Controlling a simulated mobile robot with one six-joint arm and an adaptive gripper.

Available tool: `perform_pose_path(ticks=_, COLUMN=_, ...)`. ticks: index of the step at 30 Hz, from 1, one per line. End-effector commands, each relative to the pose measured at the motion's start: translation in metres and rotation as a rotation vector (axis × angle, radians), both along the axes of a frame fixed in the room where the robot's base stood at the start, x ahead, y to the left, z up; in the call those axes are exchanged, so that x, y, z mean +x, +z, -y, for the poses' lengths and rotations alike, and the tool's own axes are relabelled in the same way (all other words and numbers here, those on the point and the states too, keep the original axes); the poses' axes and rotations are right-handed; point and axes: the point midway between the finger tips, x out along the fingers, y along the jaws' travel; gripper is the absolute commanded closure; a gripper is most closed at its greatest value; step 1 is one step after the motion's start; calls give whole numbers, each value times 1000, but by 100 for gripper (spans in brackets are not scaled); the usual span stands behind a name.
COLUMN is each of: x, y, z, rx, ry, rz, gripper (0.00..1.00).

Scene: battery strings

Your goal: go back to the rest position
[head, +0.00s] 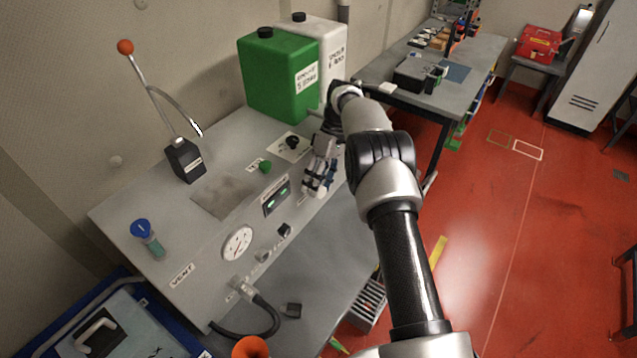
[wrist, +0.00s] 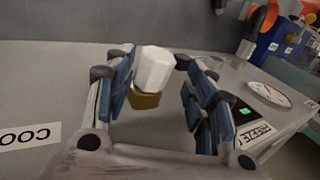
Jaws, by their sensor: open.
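My gripper (head: 318,180) is over the right part of the grey console panel (head: 205,270), its fingers pointing down toward the panel. In the wrist view my gripper (wrist: 156,68) has its two blue-padded fingers spread apart. A white faceted knob on a brass base (wrist: 152,70) shows between the fingers, with a visible gap to the right finger. On the left it is close to the finger, and I cannot tell whether they touch. The knob is hidden behind my gripper in the head view.
A lever with an orange ball (head: 125,47), a green canister (head: 278,75) and a white canister (head: 325,50) stand at the console's back. Red floor (head: 500,240) is open to the right.

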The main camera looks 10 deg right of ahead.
Motion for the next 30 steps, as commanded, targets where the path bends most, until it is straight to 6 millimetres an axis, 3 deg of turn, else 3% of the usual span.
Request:
perform_pose_path(ticks=3, x=3, y=30, z=1, rx=-1, ry=0, rz=18, gripper=44)
perform_pose_path(ticks=10, x=-1, y=77, z=1, rx=-4, ry=2, rz=20, gripper=44)
perform_pose_path(ticks=15, x=-3, y=95, z=1, rx=-5, ry=3, rz=18, gripper=44)
perform_pose_path(ticks=23, x=-4, y=105, z=1, rx=-11, ry=-2, rz=23, gripper=44)
perform_pose_path(ticks=30, x=-20, y=146, z=2, rx=-79, ry=-99, rz=77, gripper=44)
